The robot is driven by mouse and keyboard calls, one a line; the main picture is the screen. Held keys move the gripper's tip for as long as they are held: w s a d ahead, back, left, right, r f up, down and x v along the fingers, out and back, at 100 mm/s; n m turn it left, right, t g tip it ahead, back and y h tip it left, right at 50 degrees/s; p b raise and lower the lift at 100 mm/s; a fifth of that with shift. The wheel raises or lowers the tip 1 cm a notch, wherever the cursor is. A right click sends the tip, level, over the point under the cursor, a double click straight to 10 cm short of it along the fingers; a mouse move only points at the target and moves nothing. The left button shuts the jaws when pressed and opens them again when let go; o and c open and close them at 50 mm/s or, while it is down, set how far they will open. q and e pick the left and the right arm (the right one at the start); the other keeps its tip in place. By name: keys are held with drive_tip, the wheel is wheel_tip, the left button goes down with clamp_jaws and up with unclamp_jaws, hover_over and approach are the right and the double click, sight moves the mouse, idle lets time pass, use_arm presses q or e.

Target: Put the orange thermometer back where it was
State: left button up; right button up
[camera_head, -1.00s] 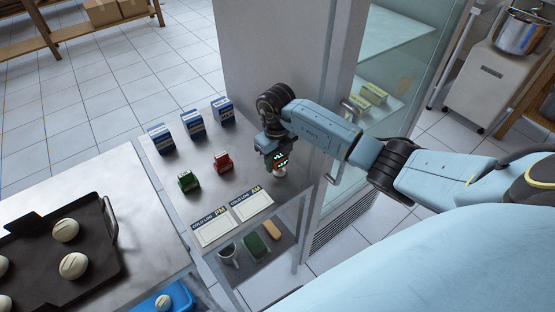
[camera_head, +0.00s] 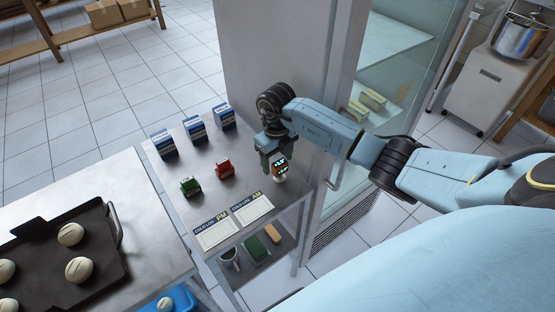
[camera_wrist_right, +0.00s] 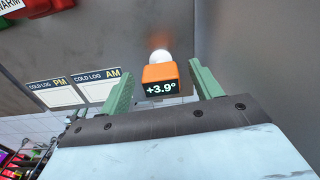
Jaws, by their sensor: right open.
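The orange thermometer (camera_head: 281,166) is a small block with a dark display and a white rounded part, at the right end of the steel table. In the right wrist view the thermometer (camera_wrist_right: 160,73) reads +3.9° and sits between the two green fingers, with a gap on either side. My right gripper (camera_head: 274,163) is open around it, pointing down from above. The fingers also show in the wrist view (camera_wrist_right: 163,88). I cannot tell exactly how the thermometer's underside meets the table. My left gripper is not in view.
The steel table (camera_head: 205,185) carries a green timer-like item (camera_head: 190,187), a red one (camera_head: 224,169), several blue boxes (camera_head: 195,128), a PM card (camera_head: 215,232) and an AM card (camera_head: 253,208). A tall grey cabinet (camera_head: 285,50) with a glass door stands just behind the gripper.

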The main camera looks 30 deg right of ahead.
sight(278, 161)
wheel_tip(278, 161, up, 5)
drive_tip(key=p, duration=0.3)
